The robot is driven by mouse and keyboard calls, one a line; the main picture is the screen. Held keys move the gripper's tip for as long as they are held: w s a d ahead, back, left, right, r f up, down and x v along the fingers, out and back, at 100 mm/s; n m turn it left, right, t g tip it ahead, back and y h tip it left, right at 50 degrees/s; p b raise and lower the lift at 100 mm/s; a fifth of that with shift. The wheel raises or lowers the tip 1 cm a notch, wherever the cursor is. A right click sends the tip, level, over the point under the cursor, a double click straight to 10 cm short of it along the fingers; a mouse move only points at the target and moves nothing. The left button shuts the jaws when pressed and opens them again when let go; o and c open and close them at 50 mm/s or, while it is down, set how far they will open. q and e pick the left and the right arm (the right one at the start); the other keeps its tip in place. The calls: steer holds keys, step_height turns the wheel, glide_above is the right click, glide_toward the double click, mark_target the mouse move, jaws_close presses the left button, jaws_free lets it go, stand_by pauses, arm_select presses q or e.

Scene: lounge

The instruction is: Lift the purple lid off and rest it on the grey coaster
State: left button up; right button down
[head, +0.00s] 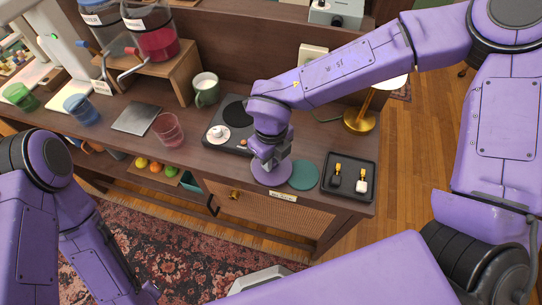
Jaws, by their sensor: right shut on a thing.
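The purple lid (271,174) is a round disc near the front edge of the wooden counter. My right gripper (269,161) is directly above it, pointing down, and is shut on it, apparently at a knob that the fingers hide. I cannot tell whether the disc touches the surface below or hovers just above it. A round teal coaster (303,176) lies immediately to its right. A flat grey square (137,117) lies on the counter further left; I cannot tell whether it is the grey coaster. My left arm is at the lower left, its gripper out of view.
A black appliance (215,137) stands behind the lid. A black tray (348,195) with two small items and a brass lamp (360,121) are to the right.

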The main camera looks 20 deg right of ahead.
steer(key=c, duration=0.9)
jaws_free()
steer(key=shift+f, duration=0.1)
step_height(320, 180, up, 11)
steer(key=shift+f, duration=0.2)
